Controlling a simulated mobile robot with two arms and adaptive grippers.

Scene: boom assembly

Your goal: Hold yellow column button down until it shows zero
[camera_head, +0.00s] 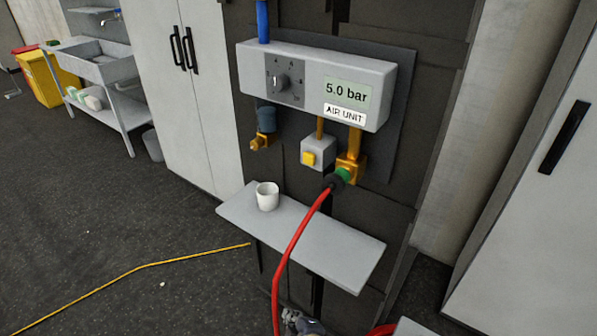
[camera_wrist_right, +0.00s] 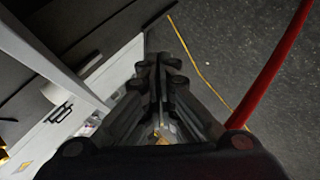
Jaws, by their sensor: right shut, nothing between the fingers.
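The yellow button (camera_head: 309,158) sits on a small grey box (camera_head: 319,151) under the air unit (camera_head: 315,85), on the dark column (camera_head: 395,215). The unit's display (camera_head: 346,92) reads 5.0 bar. My right gripper (camera_head: 300,322) shows at the bottom edge of the head view, below the shelf and well apart from the button. In the right wrist view its fingers (camera_wrist_right: 160,75) are together with nothing between them. My left gripper is in neither view.
A grey shelf (camera_head: 320,245) with a white cup (camera_head: 267,196) juts out below the button. A red hose (camera_head: 290,248) hangs from the brass fitting (camera_head: 351,168) and passes in front of the shelf. A sink bench (camera_head: 97,70) stands at the far left. Open floor lies left.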

